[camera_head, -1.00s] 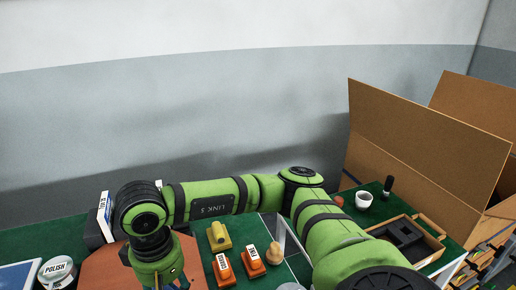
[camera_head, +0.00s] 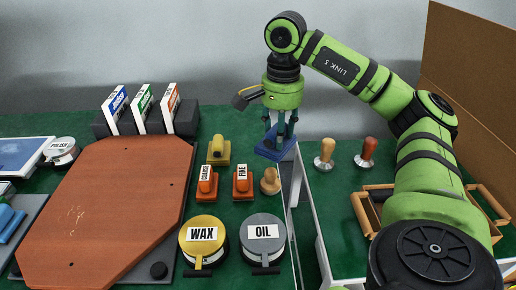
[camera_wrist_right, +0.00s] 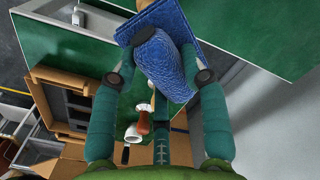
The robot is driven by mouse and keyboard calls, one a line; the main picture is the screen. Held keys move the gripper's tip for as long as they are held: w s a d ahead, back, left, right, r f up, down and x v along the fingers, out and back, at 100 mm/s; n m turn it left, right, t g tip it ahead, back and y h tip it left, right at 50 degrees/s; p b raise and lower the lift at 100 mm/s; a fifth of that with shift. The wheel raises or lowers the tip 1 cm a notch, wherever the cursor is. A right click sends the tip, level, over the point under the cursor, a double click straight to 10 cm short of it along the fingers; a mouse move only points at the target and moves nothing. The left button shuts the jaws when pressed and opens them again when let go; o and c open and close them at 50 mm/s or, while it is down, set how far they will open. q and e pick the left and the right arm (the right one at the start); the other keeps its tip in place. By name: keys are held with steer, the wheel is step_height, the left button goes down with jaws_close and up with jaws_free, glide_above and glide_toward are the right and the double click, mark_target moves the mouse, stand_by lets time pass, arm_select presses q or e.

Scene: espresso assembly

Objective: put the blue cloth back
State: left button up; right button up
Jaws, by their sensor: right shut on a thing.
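The blue cloth (camera_head: 270,150) is between the fingers of my right gripper (camera_head: 280,130), held in the air near the gap between the two green table surfaces. In the right wrist view the cloth (camera_wrist_right: 165,62) is bunched, thick and textured, with a flat blue part behind it. My right gripper (camera_wrist_right: 160,72) has a finger pressed on each side of it there. My left gripper is not in view.
Wax (camera_head: 203,240) and oil (camera_head: 262,237) tins are nearer. Two tampers (camera_head: 325,155) stand right. A brown board (camera_head: 110,210) lies left.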

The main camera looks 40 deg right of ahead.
steer(key=shift+s+d+f+m+b, duration=0.15)
steer(key=shift+s+d+m+b, duration=0.1)
steer(key=shift+d+m, duration=0.25)
steer(key=shift+s+d+f+m+b, duration=0.1)
steer(key=shift+s+d+m+b, duration=0.15)
steer(key=shift+d, duration=0.4)
steer(key=shift+w+d+f, duration=0.1)
steer(key=shift+w+d, duration=0.1)
steer(key=shift+w, duration=0.1)
steer(key=w+f, duration=0.2)
steer(key=w, duration=0.1)
steer(key=w+d+f+p, duration=0.1)
steer(key=w+f, duration=0.1)
steer(key=w, duration=0.2)
steer(key=w+f, duration=0.2)
steer(key=w, duration=0.2)
steer(key=shift+d+f, duration=0.15)
steer(key=shift+f, duration=0.05)
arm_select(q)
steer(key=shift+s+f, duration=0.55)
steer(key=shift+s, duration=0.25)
arm_select(e)
steer(key=shift+f, duration=2.05)
steer(key=shift+s, duration=0.1)
steer(key=shift+f, duration=0.2)
steer(key=o, duration=1)
